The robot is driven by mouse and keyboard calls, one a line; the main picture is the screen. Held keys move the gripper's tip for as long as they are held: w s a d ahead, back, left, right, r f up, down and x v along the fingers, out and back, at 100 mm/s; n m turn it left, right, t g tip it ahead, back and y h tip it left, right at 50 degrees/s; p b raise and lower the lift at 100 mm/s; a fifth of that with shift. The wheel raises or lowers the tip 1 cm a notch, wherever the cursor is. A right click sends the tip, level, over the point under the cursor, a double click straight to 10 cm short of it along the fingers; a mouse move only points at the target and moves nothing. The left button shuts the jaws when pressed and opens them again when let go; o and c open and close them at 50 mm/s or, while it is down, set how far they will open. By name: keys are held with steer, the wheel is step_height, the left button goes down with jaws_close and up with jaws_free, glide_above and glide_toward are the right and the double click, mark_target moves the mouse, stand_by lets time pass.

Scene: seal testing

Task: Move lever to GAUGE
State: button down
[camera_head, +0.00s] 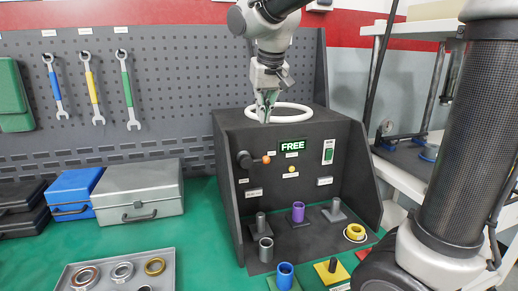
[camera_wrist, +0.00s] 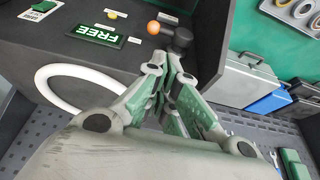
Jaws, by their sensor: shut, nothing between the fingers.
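The lever is a black knob (camera_head: 244,160) with an orange ball end (camera_head: 265,159) on the front panel of a dark test box (camera_head: 228,142). The lever points right in the head view. In the wrist view the black knob (camera_wrist: 181,42) and orange ball (camera_wrist: 154,28) lie just past my fingertips. A lit green sign (camera_head: 293,145) on the panel reads FREE. My gripper (camera_head: 266,119) is shut and empty, pointing down at the box's top by a white ring (camera_head: 300,107). In the wrist view my gripper (camera_wrist: 173,52) shows its fingers together. I cannot read the small labels.
A green switch (camera_head: 328,151) and a yellow button (camera_head: 291,168) are on the panel. A purple cylinder (camera_head: 298,212) and grey ones stand on the lower shelf. A grey toolbox (camera_head: 140,190) is left. A pegboard with wrenches (camera_head: 128,90) rises behind.

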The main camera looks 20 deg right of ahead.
steer(key=x, duration=1.3)
steer(key=shift+s+f, duration=0.15)
steer(key=shift+s, duration=0.2)
